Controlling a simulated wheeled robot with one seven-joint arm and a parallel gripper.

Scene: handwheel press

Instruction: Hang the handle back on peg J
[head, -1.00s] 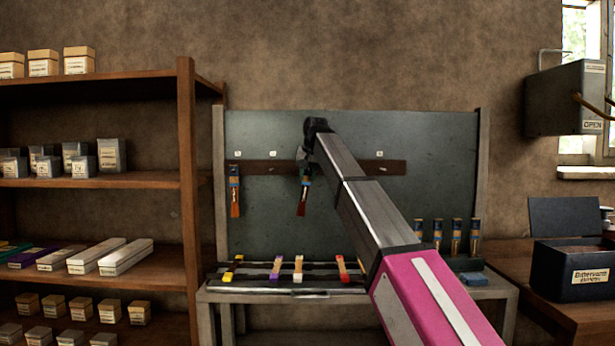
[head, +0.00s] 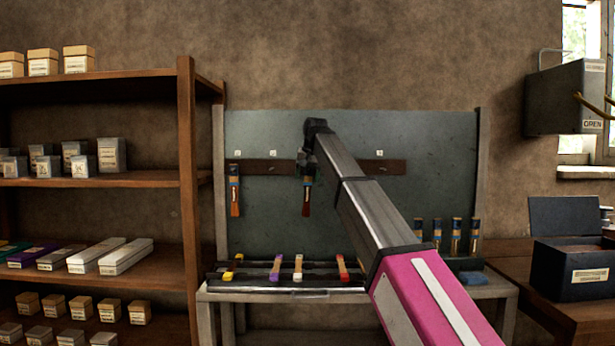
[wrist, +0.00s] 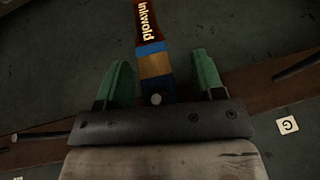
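The handle, a long piece with a blue band, a tan band and "Inkwold" lettering, stands between my fingers in the wrist view (wrist: 155,62). It hangs vertically, lower end down, below my gripper in the head view (head: 306,195). A round grey dot shows near its banded end, perhaps a peg tip. My gripper (wrist: 163,80) has its green fingers spread on both sides of the handle; a clear gap shows at the right finger. The gripper also shows in the head view (head: 306,165), in front of the rail. The label of the peg here is hidden.
A brown peg rail (head: 262,167) crosses the grey board (head: 430,160). Another handle (head: 234,195) hangs at its left. A peg (wrist: 297,68) and a lettered tag (wrist: 288,124) show beside my gripper. Below stands a bench with coloured-ended pieces and several upright handles (head: 456,235).

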